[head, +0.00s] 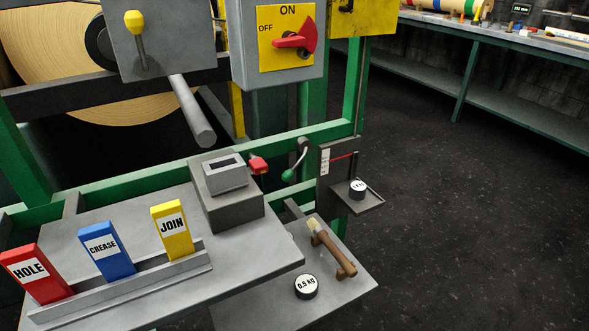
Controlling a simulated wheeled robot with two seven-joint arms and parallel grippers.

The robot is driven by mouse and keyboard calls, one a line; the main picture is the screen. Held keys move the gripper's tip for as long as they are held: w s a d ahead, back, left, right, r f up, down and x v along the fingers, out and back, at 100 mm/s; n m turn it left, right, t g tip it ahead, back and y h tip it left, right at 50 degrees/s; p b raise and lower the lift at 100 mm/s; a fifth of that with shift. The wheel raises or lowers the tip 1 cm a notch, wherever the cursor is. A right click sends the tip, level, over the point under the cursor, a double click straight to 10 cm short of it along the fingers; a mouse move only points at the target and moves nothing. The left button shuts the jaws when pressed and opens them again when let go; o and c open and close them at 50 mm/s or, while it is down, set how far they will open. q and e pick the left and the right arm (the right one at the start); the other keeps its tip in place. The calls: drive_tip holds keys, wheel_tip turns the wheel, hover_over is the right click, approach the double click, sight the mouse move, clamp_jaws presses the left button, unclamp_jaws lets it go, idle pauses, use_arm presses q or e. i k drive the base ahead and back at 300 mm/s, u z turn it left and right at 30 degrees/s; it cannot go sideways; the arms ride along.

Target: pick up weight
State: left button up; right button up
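A round dark weight with a white top labelled "0.5 KG" (306,286) lies on the lower grey shelf (255,312), left of a wooden-handled tool. A second small round weight with a white top (357,187) sits on a small grey platform (372,206) beside a scale with a red pointer; its label is too small to read surely. Neither of my grippers shows in the head view.
A brush-like tool (333,250) lies on the lower shelf. HOLE (32,274), CREASE (104,254) and JOIN (172,230) blocks stand in a rack on the upper table. A grey box device (226,172) stands behind. Dark floor is open at right.

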sight(358, 190)
drive_tip(key=k, duration=0.5)
drive_tip(key=z, duration=2.05)
drive_tip(key=i, duration=1.5)
drive_tip(key=u, duration=2.85)
drive_tip(key=i, duration=0.5)
drive_tip(key=z, duration=0.05)
